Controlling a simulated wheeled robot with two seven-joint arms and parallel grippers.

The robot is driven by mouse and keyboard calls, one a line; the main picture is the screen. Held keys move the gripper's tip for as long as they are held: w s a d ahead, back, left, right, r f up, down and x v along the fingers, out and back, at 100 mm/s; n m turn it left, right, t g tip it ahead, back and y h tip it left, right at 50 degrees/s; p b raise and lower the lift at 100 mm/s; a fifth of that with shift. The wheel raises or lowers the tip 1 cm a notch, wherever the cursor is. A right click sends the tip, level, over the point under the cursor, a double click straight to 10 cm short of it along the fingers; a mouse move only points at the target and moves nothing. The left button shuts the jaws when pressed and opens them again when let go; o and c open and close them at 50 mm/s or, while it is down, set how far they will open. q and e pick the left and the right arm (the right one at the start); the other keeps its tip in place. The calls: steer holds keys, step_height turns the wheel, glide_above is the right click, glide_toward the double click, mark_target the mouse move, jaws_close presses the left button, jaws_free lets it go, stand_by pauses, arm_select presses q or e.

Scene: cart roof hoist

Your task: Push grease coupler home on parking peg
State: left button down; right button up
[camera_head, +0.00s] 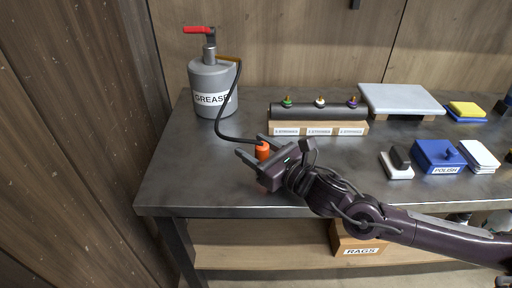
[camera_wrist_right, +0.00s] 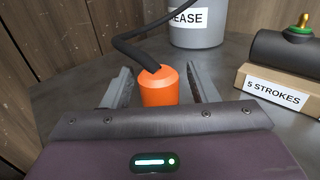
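The orange grease coupler (camera_head: 262,151) stands on the near left part of the bench, roughly upright, with a black hose running from its top to the grey grease pump (camera_head: 212,88). In the right wrist view the coupler (camera_wrist_right: 159,88) is between the fingers of my right gripper (camera_wrist_right: 158,72), with a visible gap on each side. The right gripper (camera_head: 250,146) is open around it in the head view. The parking peg cannot be made out; the coupler and gripper hide what is beneath. My left gripper is not in view.
Behind the gripper, a dark cylinder (camera_head: 318,111) with three coloured fittings lies on a wooden block labelled in strokes. A pale slab (camera_head: 401,99), blue polish box (camera_head: 437,155) and pads stand to the right. The bench's left front area is clear.

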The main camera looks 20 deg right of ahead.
mark_target(267, 156)
steer(key=shift+v, duration=3.95)
steer(key=shift+r, duration=0.1)
